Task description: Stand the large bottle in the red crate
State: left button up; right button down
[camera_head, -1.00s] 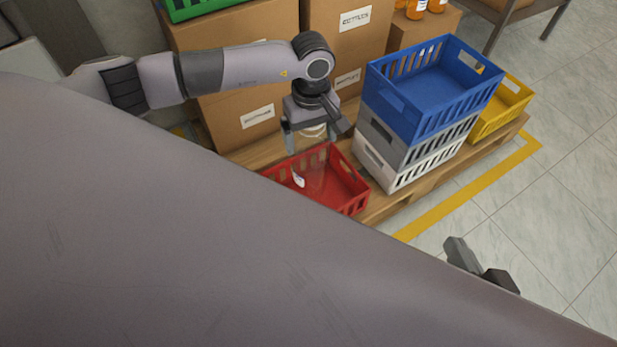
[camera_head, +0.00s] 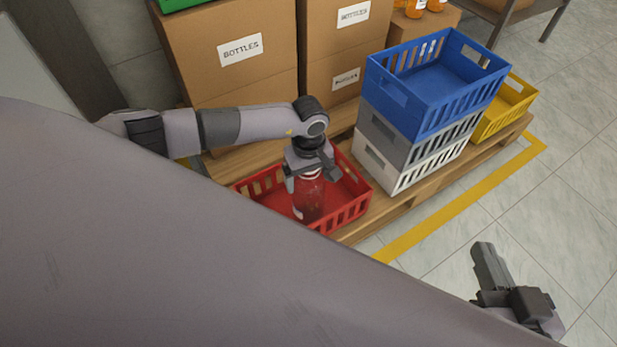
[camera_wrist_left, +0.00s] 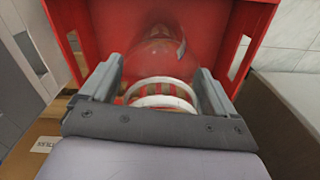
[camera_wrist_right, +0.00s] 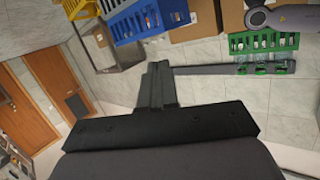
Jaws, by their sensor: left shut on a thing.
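The large bottle (camera_head: 308,200) is see-through with a pale ring at its neck and looks upright inside the red crate (camera_head: 352,211). My left gripper (camera_head: 308,176) is shut on its upper part from above. In the left wrist view the bottle (camera_wrist_left: 160,58) shows between the two fingers (camera_wrist_left: 162,88), with the red crate's walls (camera_wrist_left: 245,40) around it. Whether the bottle's base touches the crate floor cannot be told. My right gripper (camera_head: 490,262) is empty over the floor at the right; in the right wrist view its fingers (camera_wrist_right: 158,85) look close together.
The red crate stands on a wooden pallet (camera_head: 385,210). Right of it are stacked blue (camera_head: 430,85), grey (camera_head: 400,138) and white (camera_head: 395,165) crates, with a yellow crate (camera_head: 505,108) beyond. Cardboard boxes (camera_head: 225,75) stand behind. The floor at right is clear.

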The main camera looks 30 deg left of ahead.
pick_arm(q)
jog(key=shift+r, duration=0.1)
jog(key=shift+f, duration=0.2)
jog(key=o, duration=1.1)
jog(key=shift+c, duration=0.2)
jog(key=shift+r, duration=0.1)
